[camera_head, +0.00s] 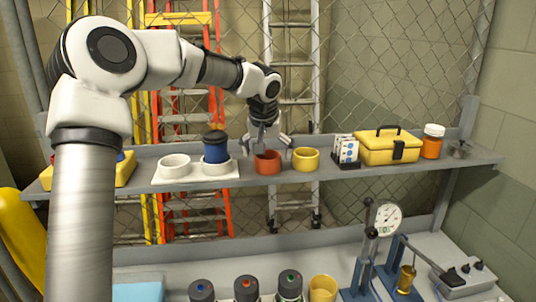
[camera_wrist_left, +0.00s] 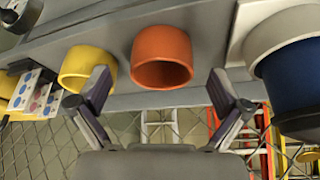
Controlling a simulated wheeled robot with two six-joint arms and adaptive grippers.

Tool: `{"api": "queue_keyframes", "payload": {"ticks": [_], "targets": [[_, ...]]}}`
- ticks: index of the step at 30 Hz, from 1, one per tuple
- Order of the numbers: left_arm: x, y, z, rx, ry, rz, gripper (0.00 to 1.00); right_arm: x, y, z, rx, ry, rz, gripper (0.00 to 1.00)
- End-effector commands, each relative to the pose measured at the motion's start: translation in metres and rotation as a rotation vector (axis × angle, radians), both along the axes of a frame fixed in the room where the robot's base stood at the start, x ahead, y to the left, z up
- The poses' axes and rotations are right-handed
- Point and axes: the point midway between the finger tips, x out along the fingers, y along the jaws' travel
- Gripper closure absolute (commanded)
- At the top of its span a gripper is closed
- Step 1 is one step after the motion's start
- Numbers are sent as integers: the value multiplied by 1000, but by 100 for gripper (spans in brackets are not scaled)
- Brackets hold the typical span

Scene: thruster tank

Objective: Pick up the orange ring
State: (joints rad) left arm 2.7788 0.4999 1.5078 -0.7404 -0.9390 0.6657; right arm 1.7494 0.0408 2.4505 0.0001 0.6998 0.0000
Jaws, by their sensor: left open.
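The orange ring (camera_head: 267,162) stands on the grey shelf between a blue-topped item and a yellow ring. My left gripper (camera_head: 269,148) is open, just above and behind the orange ring. In the left wrist view the orange ring (camera_wrist_left: 162,50) shows between and beyond the two spread fingertips (camera_wrist_left: 160,82). No finger clearly touches it. The left-hand finger in that view overlaps the yellow ring (camera_wrist_left: 85,66). My right gripper is not in view.
The yellow ring (camera_head: 306,160) stands close on the right. On the left, a white tray (camera_head: 196,180) holds a white ring (camera_head: 174,166) and a blue cylinder (camera_head: 215,151). A yellow toolbox (camera_head: 388,148) and an orange jar (camera_head: 432,142) stand farther right. A chain-link fence backs the shelf.

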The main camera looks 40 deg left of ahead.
Motion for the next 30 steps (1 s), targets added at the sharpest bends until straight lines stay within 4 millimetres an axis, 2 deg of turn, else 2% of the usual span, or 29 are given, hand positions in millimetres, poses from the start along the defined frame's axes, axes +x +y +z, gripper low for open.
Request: {"api": "queue_keyframes", "payload": {"ticks": [1,5,10,11,12,15,30], "targets": [[2,3,-4,-2,5,0,0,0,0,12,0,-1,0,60],[7,6,-20,-1,3,0,0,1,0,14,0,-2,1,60],[8,6,-23,0,0,0,0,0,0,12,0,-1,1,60],[8,6,-23,0,0,0,4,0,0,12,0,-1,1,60],[8,6,-22,0,0,0,18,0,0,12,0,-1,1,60],[8,6,-22,0,0,0,52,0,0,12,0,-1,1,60],[9,4,-17,0,2,-2,52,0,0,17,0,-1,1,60]]}}
